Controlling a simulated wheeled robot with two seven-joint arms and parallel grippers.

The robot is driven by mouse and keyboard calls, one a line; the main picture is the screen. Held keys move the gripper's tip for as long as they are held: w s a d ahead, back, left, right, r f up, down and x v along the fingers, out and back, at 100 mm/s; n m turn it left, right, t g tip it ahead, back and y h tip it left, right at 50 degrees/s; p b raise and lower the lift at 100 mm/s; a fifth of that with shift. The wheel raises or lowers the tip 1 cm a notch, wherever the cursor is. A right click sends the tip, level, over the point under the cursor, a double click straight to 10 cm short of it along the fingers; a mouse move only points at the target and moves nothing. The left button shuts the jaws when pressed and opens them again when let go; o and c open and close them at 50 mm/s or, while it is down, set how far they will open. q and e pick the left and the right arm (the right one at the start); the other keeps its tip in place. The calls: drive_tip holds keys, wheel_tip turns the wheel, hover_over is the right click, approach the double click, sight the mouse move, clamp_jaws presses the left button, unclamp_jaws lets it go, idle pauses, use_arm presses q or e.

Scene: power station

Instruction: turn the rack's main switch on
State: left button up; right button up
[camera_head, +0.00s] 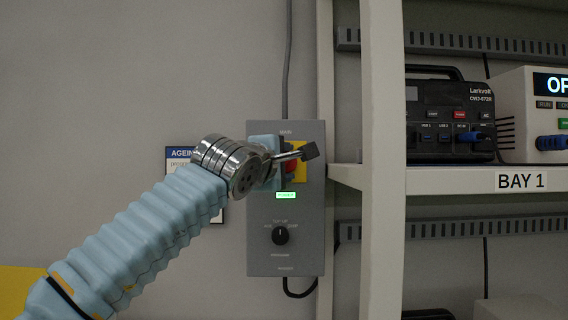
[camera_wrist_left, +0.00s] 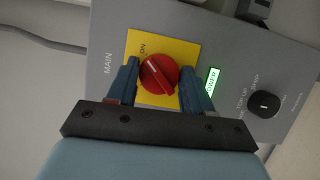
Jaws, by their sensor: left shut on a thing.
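The main switch is a red rotary knob (camera_wrist_left: 159,75) on a yellow plate (camera_wrist_left: 189,53) in the left wrist view. Its white mark points up and left, toward the ON label. In the head view the knob (camera_head: 291,166) is mostly covered by my gripper. My left gripper (camera_head: 288,163) is at the grey switch box (camera_head: 257,255), its two fingers on either side of the knob and shut on it. The green POWER lamp (camera_wrist_left: 211,82) below the knob is lit and also shows in the head view (camera_head: 285,195). My right gripper is not in view.
A black selector knob (camera_head: 280,236) sits lower on the box. A notice (camera_head: 178,153) is on the wall behind my left arm. The rack's white upright (camera_head: 382,160) and BAY 1 shelf (camera_head: 450,179) with devices stand to the right.

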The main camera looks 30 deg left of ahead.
use_arm(q)
drive_tip(key=shift+m, duration=0.3)
drive_tip(key=o, duration=1)
drive_tip(key=s, duration=0.4)
drive_tip(key=s+d+b, duration=0.1)
drive_tip(key=s, duration=0.4)
drive_tip(key=s+d, duration=0.1)
drive_tip(key=s, duration=0.3)
drive_tip(key=shift+s+b, duration=0.3)
